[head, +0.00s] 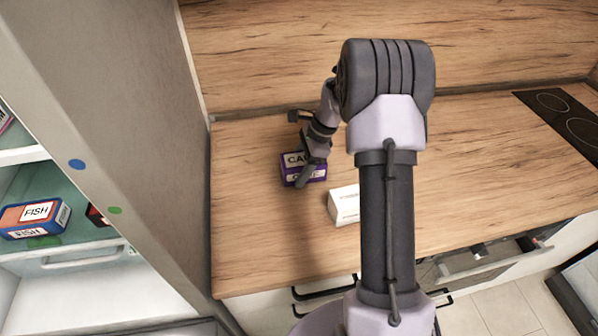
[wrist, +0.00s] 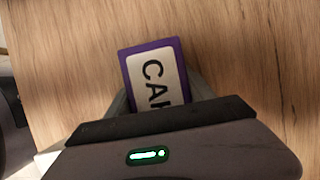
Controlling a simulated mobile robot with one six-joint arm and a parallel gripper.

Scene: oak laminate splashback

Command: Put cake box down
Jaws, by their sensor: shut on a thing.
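The purple cake box (head: 314,176) with a white label is at the left part of the wooden counter in the head view, partly covered by my gripper (head: 303,168). In the wrist view the cake box (wrist: 153,75) shows its label, with the letters "CA" and part of another, over the wood surface. My gripper (wrist: 160,105) is shut on the cake box; its fingers are mostly hidden behind the wrist housing. I cannot tell whether the box touches the counter or is just above it.
A white box (head: 344,204) stands on the counter (head: 260,240) right of the cake box. A fridge with fish boxes (head: 36,218) is at left. A hob (head: 565,115) is at right, and an open drawer (head: 485,262) is below the counter. The counter's left front is clear.

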